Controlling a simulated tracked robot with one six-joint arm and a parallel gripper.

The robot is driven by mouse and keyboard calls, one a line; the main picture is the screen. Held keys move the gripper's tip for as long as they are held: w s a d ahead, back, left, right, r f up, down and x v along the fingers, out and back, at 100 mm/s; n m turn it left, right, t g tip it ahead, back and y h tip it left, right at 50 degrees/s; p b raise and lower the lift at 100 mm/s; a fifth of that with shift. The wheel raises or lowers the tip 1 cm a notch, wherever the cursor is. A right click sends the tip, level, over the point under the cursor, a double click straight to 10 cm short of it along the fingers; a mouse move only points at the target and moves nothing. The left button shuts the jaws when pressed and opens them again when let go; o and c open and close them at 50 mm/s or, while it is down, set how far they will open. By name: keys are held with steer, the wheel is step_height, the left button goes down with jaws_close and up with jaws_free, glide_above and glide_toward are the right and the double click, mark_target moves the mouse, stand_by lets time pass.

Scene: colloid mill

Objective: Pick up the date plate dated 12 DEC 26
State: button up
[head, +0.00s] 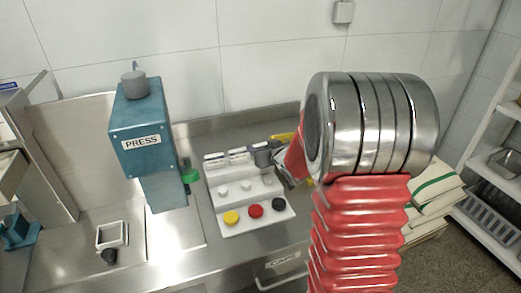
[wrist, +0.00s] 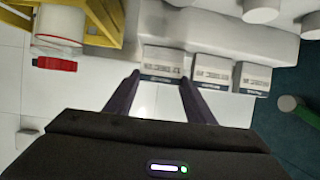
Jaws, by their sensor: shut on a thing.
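Date plates stand in a row on the white stepped rack (head: 222,199). In the wrist view the plate between my fingertips (wrist: 162,62) is a white block with dark printing, upside down and too blurred to read surely. My gripper (wrist: 160,77) is shut on this plate, one dark finger at each side. The plate still appears against the rack; I cannot tell whether it is lifted. Two similar plates, a middle one (wrist: 212,71) and an end one (wrist: 252,78), stand beside it. In the head view my arm partly covers the rack's right end.
The rack's lower steps hold pale knobs and yellow (head: 232,218), red (head: 256,211) and black (head: 279,205) caps. A blue press (head: 143,130) stands to the left, with a square frame (head: 112,235) on the counter. Folded white sacks (head: 436,190) lie at the right.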

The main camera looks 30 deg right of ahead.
step_height(320, 180, up, 10)
stand_by(0.6)
steer(key=shift+s+f, duration=0.1)
steer(key=shift+s, duration=0.05)
stand_by(0.4)
